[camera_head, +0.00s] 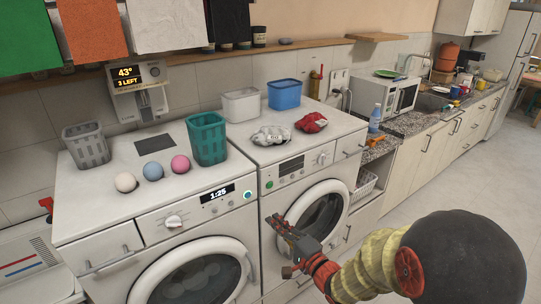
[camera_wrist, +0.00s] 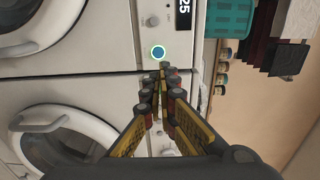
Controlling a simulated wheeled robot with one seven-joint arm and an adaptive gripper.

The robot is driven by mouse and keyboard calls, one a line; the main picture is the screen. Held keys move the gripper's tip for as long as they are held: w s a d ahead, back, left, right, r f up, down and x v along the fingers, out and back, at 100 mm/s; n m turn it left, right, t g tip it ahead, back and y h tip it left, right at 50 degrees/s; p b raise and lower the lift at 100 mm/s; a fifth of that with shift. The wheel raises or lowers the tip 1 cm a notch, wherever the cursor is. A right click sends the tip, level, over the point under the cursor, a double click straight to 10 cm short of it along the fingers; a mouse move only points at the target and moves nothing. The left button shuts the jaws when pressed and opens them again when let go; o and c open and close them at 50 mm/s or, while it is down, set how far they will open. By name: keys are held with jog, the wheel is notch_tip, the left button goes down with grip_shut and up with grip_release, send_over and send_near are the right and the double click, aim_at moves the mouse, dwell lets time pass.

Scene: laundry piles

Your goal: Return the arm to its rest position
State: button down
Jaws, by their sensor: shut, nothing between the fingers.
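My gripper (camera_head: 280,225) is in front of the right washing machine (camera_head: 288,152) in the head view, below its control panel and beside its round door. My arm reaches in from the lower right. In the wrist view my gripper (camera_wrist: 163,68) has its fingertips together, with nothing between them. The wrist view is turned sideways and shows the machine fronts, a lit round button (camera_wrist: 158,53) and part of a display. In the head view I cannot tell whether the fingertips touch the machine.
A red cloth (camera_head: 312,122) and a grey-white cloth (camera_head: 270,135) lie on the right machine, before white (camera_head: 241,105) and blue (camera_head: 284,95) bins. The left machine holds a green basket (camera_head: 207,138), a grey basket (camera_head: 86,144) and three balls. Floor at right (camera_head: 445,185) is clear.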

jog(key=s+d+f+n+g+h, duration=0.1)
jog(key=d+f+n+g+h, duration=0.3)
jog(key=f, duration=0.8)
jog(key=s+d+f+n+g+h, duration=0.2)
jog(key=s+d+n+g+h, duration=0.3)
jog(key=s+d, duration=0.4)
jog(key=s+d+r+n+g+h, duration=0.1)
jog(key=s+d+r+g, duration=0.1)
jog(key=s+r, duration=0.5)
jog(key=s+d+r+n+g+h, duration=0.15)
jog(key=s+r, duration=0.25)
jog(key=s, duration=0.5)
jog(key=s+r+t+y, duration=0.1)
jog(key=s+r+t, duration=0.2)
jog(key=r, duration=0.8)
jog(key=shift+s+a+r, duration=0.2)
jog(key=shift+s, duration=1)
jog(key=shift+y, duration=0.25)
